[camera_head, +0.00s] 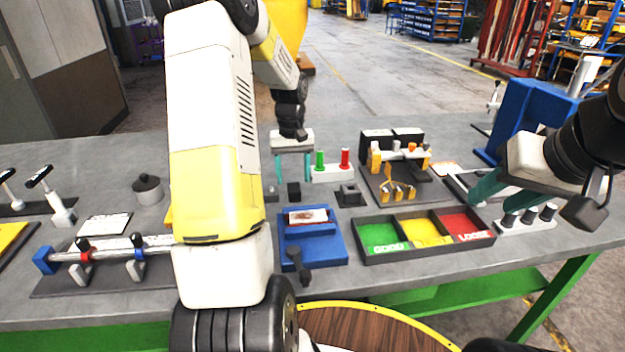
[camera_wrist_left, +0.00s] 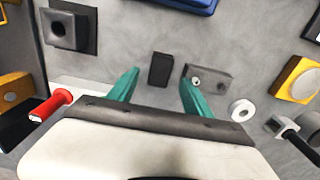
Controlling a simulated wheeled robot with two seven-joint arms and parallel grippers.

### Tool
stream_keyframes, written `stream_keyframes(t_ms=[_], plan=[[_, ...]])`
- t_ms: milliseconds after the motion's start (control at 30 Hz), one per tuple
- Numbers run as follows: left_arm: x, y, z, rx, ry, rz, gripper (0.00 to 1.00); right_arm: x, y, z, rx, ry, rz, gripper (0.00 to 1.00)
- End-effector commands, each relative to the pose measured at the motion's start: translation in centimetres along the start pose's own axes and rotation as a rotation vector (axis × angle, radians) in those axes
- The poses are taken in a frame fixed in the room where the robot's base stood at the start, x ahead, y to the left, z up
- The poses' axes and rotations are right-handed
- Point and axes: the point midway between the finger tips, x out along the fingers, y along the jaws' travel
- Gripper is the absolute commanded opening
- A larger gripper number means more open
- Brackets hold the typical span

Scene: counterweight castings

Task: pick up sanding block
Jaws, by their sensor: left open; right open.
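A small dark block (camera_head: 293,192), which looks like the sanding block, lies on the grey workbench. It also shows in the left wrist view (camera_wrist_left: 160,69), near the gap between the fingertips. My left gripper (camera_head: 293,179) is open with teal fingers pointing down, above and around the line of the block. It does not visibly touch the block, and nothing is between its fingers. My right gripper (camera_head: 502,194) is open and empty at the right, near a rack of dark-topped cylinders (camera_head: 527,218), its fingers partly hidden by its own body.
A blue fixture (camera_head: 335,247) stands in front of the block. A black socket block (camera_head: 350,195) is to its right, and a white stand (camera_head: 333,174) with green and red pegs is behind. A sorting tray (camera_head: 370,257) lies front right. A grey holed piece (camera_wrist_left: 207,78) lies close beside the block.

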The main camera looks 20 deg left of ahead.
Motion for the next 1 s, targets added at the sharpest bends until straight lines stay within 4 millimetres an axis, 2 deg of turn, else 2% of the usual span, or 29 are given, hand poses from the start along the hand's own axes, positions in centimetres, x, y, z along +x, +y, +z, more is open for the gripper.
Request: stream_keyframes(t_ms=[200,300,567,667,867,900,1000], plan=[[3.4,0.1,0.1,0.002,-0.003,0.000,0.58,0.0,0.0,0.0,0.000,0.000,0.000,0.43],[4.3,0.1,0.1,0.001,0.000,0.000,0.58,0.0,0.0,0.0,0.000,0.000,0.000,0.43],[4.7,0.1,0.1,0.000,0.001,0.000,0.58,0.0,0.0,0.0,0.000,0.000,0.000,0.43],[4.6,0.1,0.1,0.000,0.001,0.000,0.42,0.0,0.0,0.0,0.000,0.000,0.000,0.43],[4.6,0.1,0.0,0.001,0.001,0.000,0.03,0.0,0.0,0.0,0.000,0.000,0.000,0.43],[4.6,0.1,0.0,0.001,0.001,0.000,0.00,0.0,0.0,0.0,0.000,0.000,0.000,0.43],[4.6,0.1,0.0,0.001,0.001,0.000,0.00,0.0,0.0,0.0,0.000,0.000,0.000,0.43]])
